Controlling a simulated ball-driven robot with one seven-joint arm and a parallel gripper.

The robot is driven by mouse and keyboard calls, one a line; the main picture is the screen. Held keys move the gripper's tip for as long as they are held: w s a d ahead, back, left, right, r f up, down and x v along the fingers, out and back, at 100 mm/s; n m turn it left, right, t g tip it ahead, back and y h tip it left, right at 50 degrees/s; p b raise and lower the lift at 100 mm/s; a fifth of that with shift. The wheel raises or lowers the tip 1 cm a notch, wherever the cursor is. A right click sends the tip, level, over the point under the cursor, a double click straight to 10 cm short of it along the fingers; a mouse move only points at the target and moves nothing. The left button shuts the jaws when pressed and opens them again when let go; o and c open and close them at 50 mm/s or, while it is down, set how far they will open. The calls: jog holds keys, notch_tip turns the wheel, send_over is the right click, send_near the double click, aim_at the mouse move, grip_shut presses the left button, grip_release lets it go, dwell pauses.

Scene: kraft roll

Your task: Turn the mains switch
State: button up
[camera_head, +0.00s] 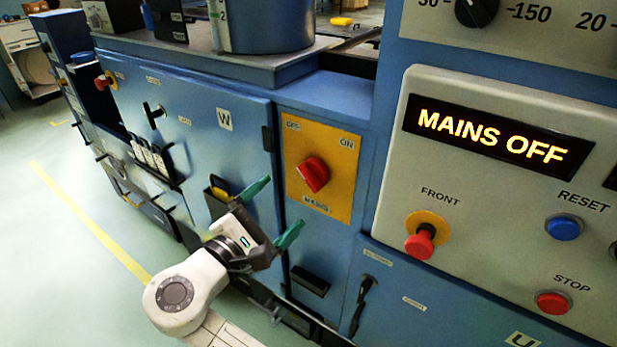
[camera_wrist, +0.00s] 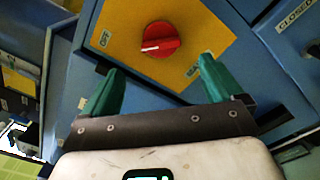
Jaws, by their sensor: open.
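The mains switch is a red rotary knob (camera_head: 313,174) on a yellow plate (camera_head: 335,140) marked OFF and ON, on a blue cabinet. The knob also shows in the wrist view (camera_wrist: 160,39), ahead of my fingers, on the same yellow plate (camera_wrist: 120,15). A display (camera_head: 498,136) at the right reads MAINS OFF. My gripper (camera_head: 274,211) is open, with green fingers, below and left of the knob and apart from it. In the wrist view my gripper (camera_wrist: 155,85) has the knob beyond its fingertips, with nothing between the fingers.
A grey panel at the right holds a red FRONT button (camera_head: 420,244), a blue RESET button (camera_head: 564,227) and a red STOP button (camera_head: 553,302). A dark handle (camera_head: 310,281) sits below the plate. Green floor (camera_head: 60,260) is clear at the left.

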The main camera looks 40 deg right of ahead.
aim_at(307, 181)
jog(key=d, duration=0.3)
jog(key=w+d, duration=0.1)
jog(key=d, duration=0.2)
jog(key=d+p, duration=0.1)
jog(key=d, duration=0.3)
jog(key=shift+w+d, duration=0.1)
jog(key=shift+w, duration=0.3)
jog(key=shift+c, duration=0.3)
jog(key=c, duration=1)
